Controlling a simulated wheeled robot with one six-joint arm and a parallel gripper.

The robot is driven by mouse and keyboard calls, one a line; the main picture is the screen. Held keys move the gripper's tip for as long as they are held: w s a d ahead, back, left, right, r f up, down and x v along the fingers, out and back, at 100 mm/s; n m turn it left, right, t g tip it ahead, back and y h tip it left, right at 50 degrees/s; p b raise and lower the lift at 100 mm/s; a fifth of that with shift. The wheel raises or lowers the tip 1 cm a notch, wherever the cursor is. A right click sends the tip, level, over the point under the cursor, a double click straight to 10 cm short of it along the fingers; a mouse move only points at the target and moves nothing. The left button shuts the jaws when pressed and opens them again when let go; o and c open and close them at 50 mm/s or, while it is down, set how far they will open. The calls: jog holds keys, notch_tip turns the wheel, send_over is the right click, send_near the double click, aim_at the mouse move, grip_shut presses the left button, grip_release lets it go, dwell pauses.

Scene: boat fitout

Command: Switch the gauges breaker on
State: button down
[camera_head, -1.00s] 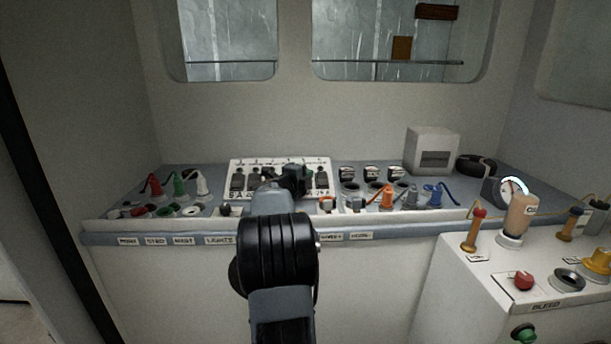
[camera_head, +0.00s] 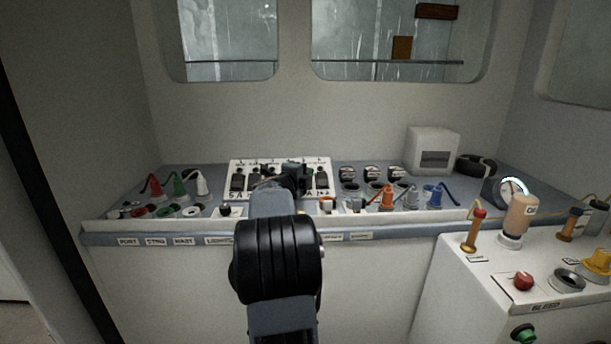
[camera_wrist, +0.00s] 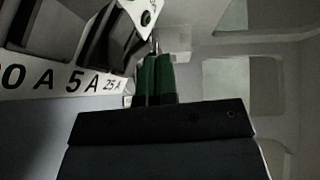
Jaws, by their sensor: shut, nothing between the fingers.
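The white breaker panel (camera_head: 322,162) stands on the grey console and carries a row of black breakers, such as one at its left (camera_head: 238,180) and one at its right (camera_head: 322,180). Its labels are too small to tell which is the gauges breaker. My gripper (camera_head: 264,182) is in front of the panel's middle, and my wrist hides some breakers. In the wrist view, my gripper's green fingers (camera_wrist: 156,72) are together and empty, close beside a black breaker (camera_wrist: 108,38). The printed ratings 5 A and 25 A show below the breakers. Contact cannot be told.
Coloured plugs (camera_head: 180,184) stand left of the panel, with more plugs (camera_head: 388,197) and round gauges (camera_head: 372,174) to the right. A white box (camera_head: 432,150) sits at the back right. A side cabinet (camera_head: 470,295) with levers and knobs stands at the right.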

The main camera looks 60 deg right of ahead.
jog(key=s+a+r, duration=0.2)
jog(key=shift+a+r, duration=0.15)
jog(key=shift+a, duration=0.25)
dwell(0.6)
